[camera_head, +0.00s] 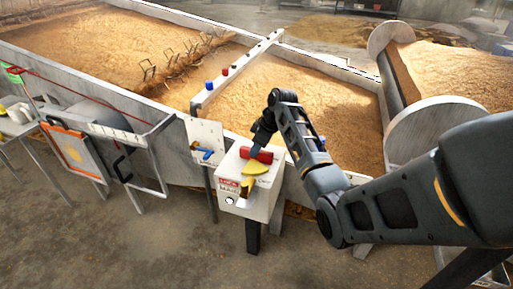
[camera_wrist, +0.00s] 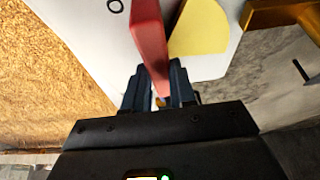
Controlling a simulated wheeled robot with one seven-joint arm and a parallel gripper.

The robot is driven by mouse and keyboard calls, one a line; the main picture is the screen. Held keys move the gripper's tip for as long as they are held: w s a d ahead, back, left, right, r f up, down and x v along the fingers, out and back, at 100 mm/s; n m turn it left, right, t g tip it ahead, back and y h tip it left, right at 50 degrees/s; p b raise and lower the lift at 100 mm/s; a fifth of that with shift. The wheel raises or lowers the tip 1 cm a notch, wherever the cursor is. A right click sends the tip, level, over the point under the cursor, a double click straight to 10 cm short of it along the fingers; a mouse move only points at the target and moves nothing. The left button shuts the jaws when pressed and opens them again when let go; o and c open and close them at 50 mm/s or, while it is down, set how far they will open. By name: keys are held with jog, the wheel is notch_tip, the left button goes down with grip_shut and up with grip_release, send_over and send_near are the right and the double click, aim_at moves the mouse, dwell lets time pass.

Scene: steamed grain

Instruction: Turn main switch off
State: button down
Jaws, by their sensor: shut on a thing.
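The main switch is a white box (camera_head: 262,205) on a dark post, with a red handle (camera_head: 264,156) on its upper face. A yellow rounded plate (camera_head: 255,168) lies beside the handle. My gripper (camera_head: 254,150) reaches the handle from behind. In the wrist view my gripper's two fingers (camera_wrist: 159,88) are shut on the red handle (camera_wrist: 150,40), one on each side. The yellow plate (camera_wrist: 200,28) is to the handle's right. The handle's gripped end is partly hidden between the fingers.
A small panel with a blue handle (camera_head: 206,154) stands just left of the box. Behind are grain-filled troughs (camera_head: 310,85) and a beam (camera_head: 240,70) with red and blue knobs. A yellow bracket (camera_wrist: 275,14) juts near the box. The floor in front is clear.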

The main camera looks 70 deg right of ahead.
jog(key=shift+r+m+p, duration=0.1)
jog(key=shift+m+p, duration=0.2)
jog(key=shift+p, duration=0.05)
jog(key=shift+a+r+m+h+p, duration=0.1)
jog(key=shift+a+m+h+p, duration=0.1)
jog(key=shift+m+h+p, duration=0.4)
jog(key=m+p, duration=0.2)
jog(key=p, duration=0.1)
jog(key=shift+a, duration=0.15)
jog(key=m+p, duration=0.1)
jog(key=m+h+p, duration=0.1)
jog(key=m, duration=0.1)
jog(key=m+g+h+p, duration=0.1)
jog(key=m, duration=0.1)
jog(key=shift+w+a, duration=0.25)
jog(key=shift+a, duration=0.05)
jog(key=m, duration=0.1)
jog(key=m+g+h+p, duration=0.1)
jog(key=m, duration=0.3)
jog(key=shift+w+a+f+g, duration=0.2)
jog(key=shift+w+g, duration=0.1)
jog(key=shift+g, duration=0.1)
jog(key=shift+w+m+g+h, duration=0.1)
jog(key=shift+m+g+h, duration=0.2)
jog(key=shift+m, duration=0.7)
jog(key=shift+w+m+g+h, duration=0.1)
jog(key=shift+m+g, duration=0.3)
jog(key=shift+m, duration=0.6)
jog(key=c, duration=0.9)
grip_release()
